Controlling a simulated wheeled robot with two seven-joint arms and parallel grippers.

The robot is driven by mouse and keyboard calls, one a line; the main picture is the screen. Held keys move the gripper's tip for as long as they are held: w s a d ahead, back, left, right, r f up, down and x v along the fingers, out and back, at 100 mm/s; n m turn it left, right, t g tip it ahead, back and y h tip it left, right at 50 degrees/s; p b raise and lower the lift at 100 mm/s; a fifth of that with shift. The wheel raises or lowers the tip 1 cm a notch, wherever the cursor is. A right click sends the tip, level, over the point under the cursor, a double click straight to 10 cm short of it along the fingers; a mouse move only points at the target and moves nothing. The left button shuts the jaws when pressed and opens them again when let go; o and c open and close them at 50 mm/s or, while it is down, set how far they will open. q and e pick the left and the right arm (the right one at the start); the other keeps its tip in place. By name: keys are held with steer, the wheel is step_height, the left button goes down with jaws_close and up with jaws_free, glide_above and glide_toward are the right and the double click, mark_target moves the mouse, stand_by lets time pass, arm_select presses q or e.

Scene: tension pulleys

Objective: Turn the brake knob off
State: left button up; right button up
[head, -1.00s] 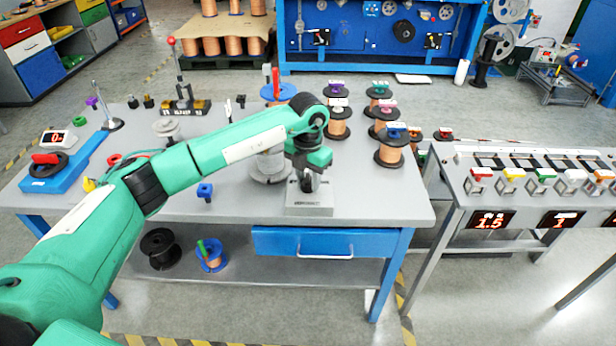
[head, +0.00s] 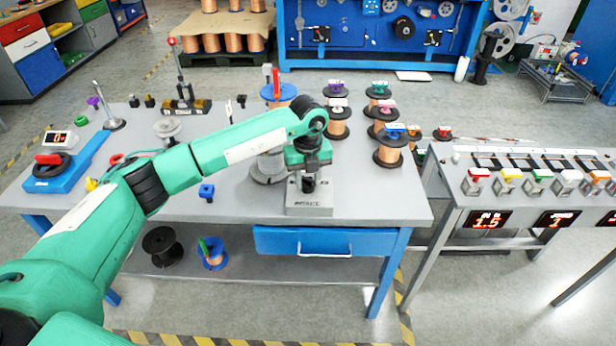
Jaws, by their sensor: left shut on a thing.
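My left gripper (head: 309,186) points down over the grey box (head: 308,209) with dark lettering at the front of the table. The lettering is too small to read surely. The gripper is shut on the dark brake knob on top of this box. The fingers and wrist hide most of the knob, so its pointing direction cannot be told. My right gripper is out of view.
A grey spool stand (head: 268,170) is close left of the gripper. Several copper spools (head: 388,150) stand behind right. A blue scale-like unit (head: 62,168) is at the table's left. A button console (head: 525,190) stands right. A blue drawer (head: 325,241) hangs below.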

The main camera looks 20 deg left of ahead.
mark_target(308, 179)
arm_select(q)
steer(key=shift+n, duration=0.7)
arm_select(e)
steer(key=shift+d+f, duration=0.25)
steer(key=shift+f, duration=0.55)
arm_select(q)
steer(key=o, duration=1)
steer(key=shift+c, duration=0.2)
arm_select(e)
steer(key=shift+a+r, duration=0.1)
arm_select(q)
step_height(308, 179, up, 14)
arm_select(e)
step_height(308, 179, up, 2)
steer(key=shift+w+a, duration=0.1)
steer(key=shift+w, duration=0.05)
